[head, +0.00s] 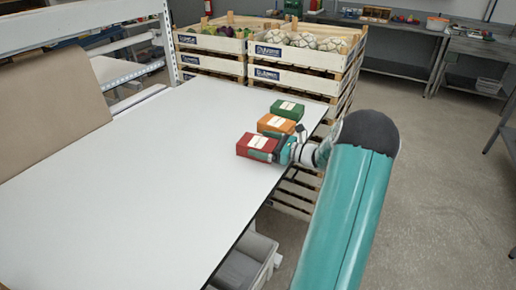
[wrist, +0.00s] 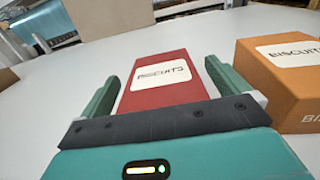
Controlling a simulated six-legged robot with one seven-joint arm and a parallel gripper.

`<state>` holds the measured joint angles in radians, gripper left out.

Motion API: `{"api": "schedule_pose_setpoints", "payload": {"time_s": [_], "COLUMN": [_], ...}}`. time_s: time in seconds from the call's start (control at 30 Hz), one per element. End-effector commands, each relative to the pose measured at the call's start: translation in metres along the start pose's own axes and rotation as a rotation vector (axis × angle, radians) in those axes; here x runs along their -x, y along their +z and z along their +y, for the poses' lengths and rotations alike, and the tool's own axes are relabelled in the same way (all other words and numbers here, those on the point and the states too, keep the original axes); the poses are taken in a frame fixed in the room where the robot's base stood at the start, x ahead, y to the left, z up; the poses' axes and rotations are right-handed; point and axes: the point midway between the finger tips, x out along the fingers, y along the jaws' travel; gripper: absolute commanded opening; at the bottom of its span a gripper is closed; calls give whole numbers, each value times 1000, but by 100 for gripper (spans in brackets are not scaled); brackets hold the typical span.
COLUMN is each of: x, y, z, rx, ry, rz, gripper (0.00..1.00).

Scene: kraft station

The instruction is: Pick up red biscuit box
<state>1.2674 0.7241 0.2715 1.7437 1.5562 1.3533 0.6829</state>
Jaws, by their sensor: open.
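The red biscuit box (head: 257,146) lies flat near the right edge of the white table, with a pale label on top. In the wrist view the red box (wrist: 158,93) sits between the two green fingers of my gripper (wrist: 160,85). The fingers are open, one on each side of the box, with a visible gap on the right; contact on the left is hard to tell. My gripper also shows in the head view (head: 268,152), at the near right side of the box, hiding part of it.
An orange biscuit box (head: 276,124) stands close behind the red one; it is at the right in the wrist view (wrist: 285,85). A green box (head: 287,109) is farther back. Stacked crates (head: 300,72) stand beyond the table (head: 130,180). The table's left and middle are clear.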

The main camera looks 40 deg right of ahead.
Motion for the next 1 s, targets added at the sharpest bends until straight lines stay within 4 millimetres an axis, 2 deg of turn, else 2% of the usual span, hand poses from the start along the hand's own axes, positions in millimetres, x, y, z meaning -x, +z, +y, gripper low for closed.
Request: {"api": "schedule_pose_setpoints", "payload": {"time_s": [0.07, 0.27, 0.5, 0.53, 0.83, 1.0], "x": [-6, -6, -6, -6, -6, -6], "y": [0, 0, 0, 0, 3, 15], "z": [0, 0, 0, 0, 0, 0], "rx": [1, 1, 1, 1, 2, 4], "ry": [-1, -1, -1, -1, -1, 0], "rz": [1, 1, 1, 1, 0, 0], "gripper": [100, 100, 53, 48, 48, 48]}}
